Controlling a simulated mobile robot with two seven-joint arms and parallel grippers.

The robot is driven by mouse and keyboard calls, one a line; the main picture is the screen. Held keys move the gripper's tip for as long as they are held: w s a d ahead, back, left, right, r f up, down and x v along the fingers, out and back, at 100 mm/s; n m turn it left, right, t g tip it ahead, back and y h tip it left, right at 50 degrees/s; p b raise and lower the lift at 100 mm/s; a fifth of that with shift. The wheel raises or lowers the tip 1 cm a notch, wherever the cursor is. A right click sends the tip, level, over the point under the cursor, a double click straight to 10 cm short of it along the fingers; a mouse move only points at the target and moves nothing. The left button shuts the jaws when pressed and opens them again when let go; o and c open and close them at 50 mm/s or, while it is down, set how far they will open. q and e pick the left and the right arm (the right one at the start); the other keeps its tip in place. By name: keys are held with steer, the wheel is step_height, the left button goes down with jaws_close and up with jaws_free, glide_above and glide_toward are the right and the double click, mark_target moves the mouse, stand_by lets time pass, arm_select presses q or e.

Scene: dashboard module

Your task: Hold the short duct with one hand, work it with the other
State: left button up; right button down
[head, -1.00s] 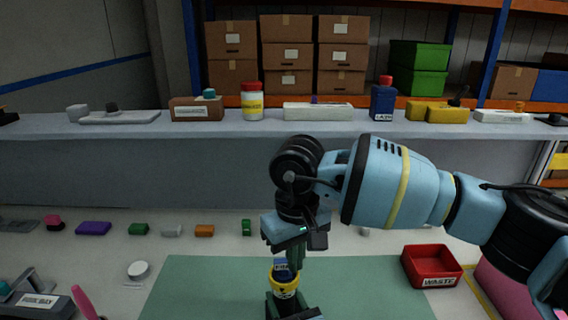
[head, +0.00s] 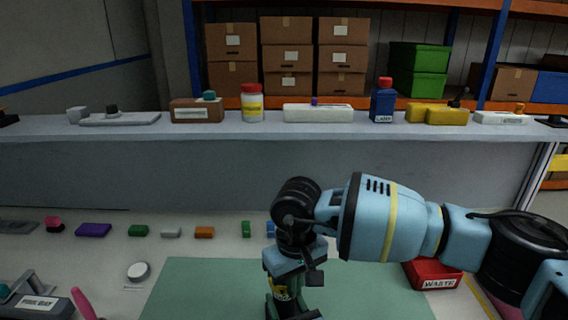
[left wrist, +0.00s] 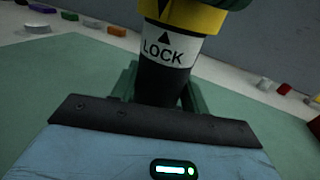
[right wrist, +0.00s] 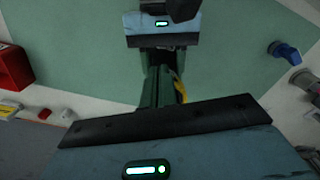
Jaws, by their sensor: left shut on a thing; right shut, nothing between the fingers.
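The short duct (left wrist: 170,60) stands upright in the left wrist view, with a black lower part, a white LOCK band with an arrow, and a yellow collar above. My left gripper (left wrist: 160,90) is shut on its black lower part, low over the green mat. In the head view only part of the yellow collar (head: 280,292) shows. My right gripper (head: 282,272) points down right at the duct's top and hides it. In the right wrist view its green fingers (right wrist: 155,88) are shut together, with a sliver of yellow collar (right wrist: 181,90) beside them. Contact there is unclear.
The green mat (head: 200,285) is clear around the duct. A red WASTE bin (head: 435,273) stands right, partly behind my right arm. Several small coloured pieces line the back of the bench. A black stand (head: 38,303) and a pink-handled tool (head: 84,303) lie at left.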

steer(key=shift+w+a, duration=0.1)
steer(key=shift+w, duration=0.15)
stand_by(0.8)
steer(key=shift+w+d, duration=0.2)
steer(key=shift+d, duration=0.05)
steer(key=shift+s, duration=0.1)
stand_by(0.3)
steer(key=shift+s+d, duration=0.2)
steer(key=shift+s, duration=0.1)
step_height(320, 180, up, 6)
steer(key=shift+f, duration=0.1)
stand_by(0.6)
